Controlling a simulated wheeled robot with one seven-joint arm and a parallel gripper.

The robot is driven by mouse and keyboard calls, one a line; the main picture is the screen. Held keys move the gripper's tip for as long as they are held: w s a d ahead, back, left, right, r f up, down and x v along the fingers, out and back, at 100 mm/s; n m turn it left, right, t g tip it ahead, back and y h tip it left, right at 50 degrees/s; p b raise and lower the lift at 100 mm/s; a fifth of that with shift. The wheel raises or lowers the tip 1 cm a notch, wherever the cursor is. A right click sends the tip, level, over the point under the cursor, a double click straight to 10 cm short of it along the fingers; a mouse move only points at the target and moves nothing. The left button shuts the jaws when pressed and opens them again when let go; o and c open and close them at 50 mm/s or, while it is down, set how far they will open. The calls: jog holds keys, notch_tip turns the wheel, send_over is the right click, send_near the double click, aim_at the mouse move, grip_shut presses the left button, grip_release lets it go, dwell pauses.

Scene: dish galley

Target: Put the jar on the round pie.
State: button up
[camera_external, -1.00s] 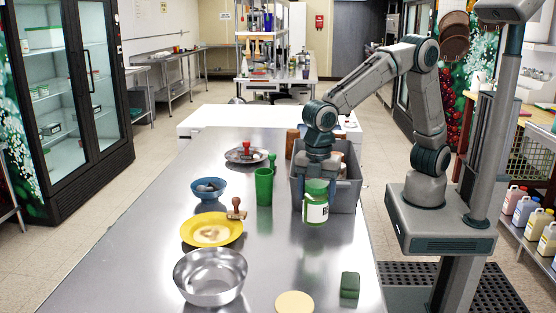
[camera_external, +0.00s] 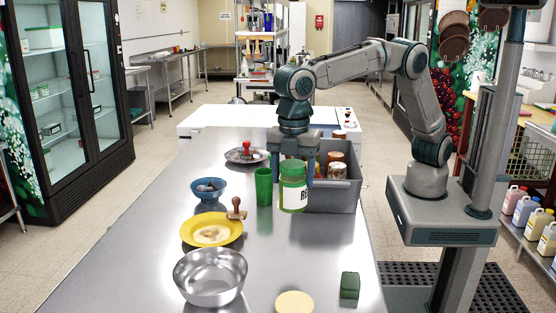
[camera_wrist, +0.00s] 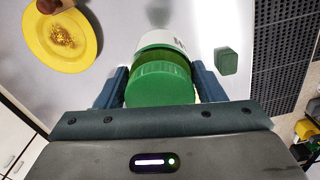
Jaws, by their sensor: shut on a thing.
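My gripper (camera_external: 293,172) is shut on a green jar (camera_external: 293,197) with a white label, held upright above the steel table, left of the grey bin. In the wrist view the jar's green lid (camera_wrist: 160,85) sits between the two fingers. A flat, pale round disc (camera_external: 294,303), likely the round pie, lies at the table's front, nearer the camera than the jar. I cannot make it out in the wrist view, where the jar and gripper cover much of the table.
The grey bin (camera_external: 336,197) holds several jars. A green cup (camera_external: 264,187) stands just left of the held jar. A yellow plate (camera_external: 190,231), wooden stamp (camera_external: 236,209), blue bowl (camera_external: 200,191) and steel bowl (camera_external: 210,290) are left. A green block (camera_external: 350,285) lies right of the disc.

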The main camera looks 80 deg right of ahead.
jog(key=shift+n, duration=0.4)
jog(key=shift+s+a+f+p, duration=0.3)
jog(key=shift+a+f+p, duration=1.1)
jog(key=shift+a, duration=1.5)
jog(key=shift+s+a+f+p, duration=0.3)
jog(key=shift+a+f+p, duration=0.5)
jog(key=shift+a+f, duration=1.6)
jog(key=shift+s+a+f+p, duration=0.3)
jog(key=shift+a+f+p, duration=0.85)
jog(key=shift+a, duration=2.2)
jog(key=shift+f, duration=0.1)
jog(key=shift+f, duration=0.1)
jog(key=o, duration=1.3)
jog(key=shift+c, duration=0.2)
notch_tip(320, 180, up, 12)
